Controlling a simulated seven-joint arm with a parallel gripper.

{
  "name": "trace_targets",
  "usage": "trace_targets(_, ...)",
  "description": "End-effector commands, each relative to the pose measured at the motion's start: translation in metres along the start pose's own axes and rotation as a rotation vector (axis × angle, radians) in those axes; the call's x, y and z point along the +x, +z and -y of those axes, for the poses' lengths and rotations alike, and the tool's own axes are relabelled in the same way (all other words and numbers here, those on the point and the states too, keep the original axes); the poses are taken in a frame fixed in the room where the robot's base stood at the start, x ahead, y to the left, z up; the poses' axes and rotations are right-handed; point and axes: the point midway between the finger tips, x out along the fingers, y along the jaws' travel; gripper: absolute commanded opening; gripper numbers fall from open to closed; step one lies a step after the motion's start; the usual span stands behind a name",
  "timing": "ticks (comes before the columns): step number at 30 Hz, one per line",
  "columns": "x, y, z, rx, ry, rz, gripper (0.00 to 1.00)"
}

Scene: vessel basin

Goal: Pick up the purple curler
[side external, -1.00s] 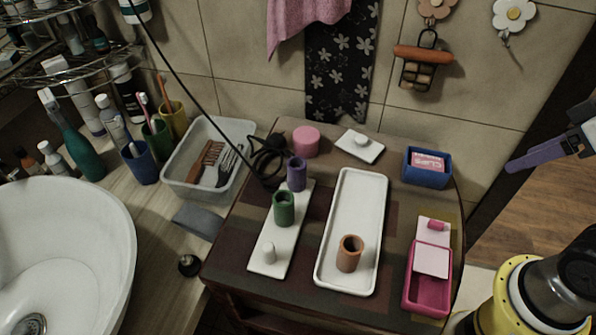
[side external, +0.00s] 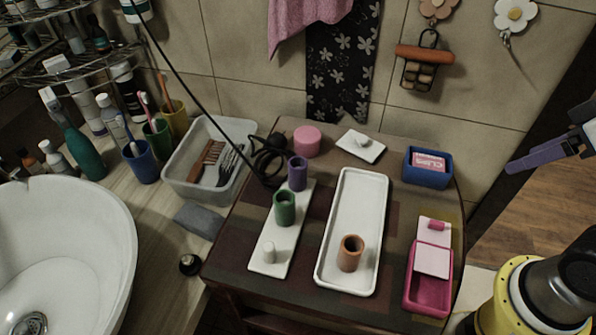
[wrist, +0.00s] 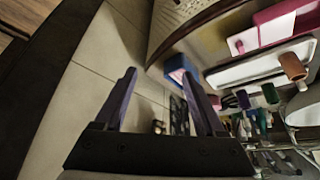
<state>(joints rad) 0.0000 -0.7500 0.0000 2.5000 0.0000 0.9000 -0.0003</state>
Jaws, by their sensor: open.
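The purple curler (side external: 297,173) is a short upright cylinder at the far end of a narrow white peg board (side external: 264,253) on the small table. A green curler (side external: 285,208) stands beside it on the same board, and a bare white peg (side external: 268,250) shows at the near end. An orange-brown curler (side external: 350,253) stands in a long white tray (side external: 346,181) to the right. My gripper (side external: 552,158) is at the right edge, well away from the curlers. In the wrist view my gripper (wrist: 162,78) is open and empty; the purple curler (wrist: 243,98) appears small beyond its right finger.
A pink cylinder (side external: 307,141), a white dish (side external: 361,146), a blue box (side external: 427,167) and an open pink box (side external: 429,291) share the table. A dark cord (side external: 203,88) hangs down to the left of the purple curler. A basin (side external: 62,215) is at left.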

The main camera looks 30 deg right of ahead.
Motion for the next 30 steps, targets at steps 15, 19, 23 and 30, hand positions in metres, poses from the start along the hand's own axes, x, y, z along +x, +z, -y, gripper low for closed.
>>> trace_targets(15,-0.049,-0.091,0.025,-0.497,-0.079,0.043,0.72)
trace_targets(19,-0.05,-0.141,0.054,-0.699,-0.145,0.081,0.72)
trace_targets(23,-0.039,-0.184,0.093,-0.893,-0.216,0.12,0.72)
trace_targets(30,0.009,-0.229,0.186,-1.173,-0.341,0.2,0.72)
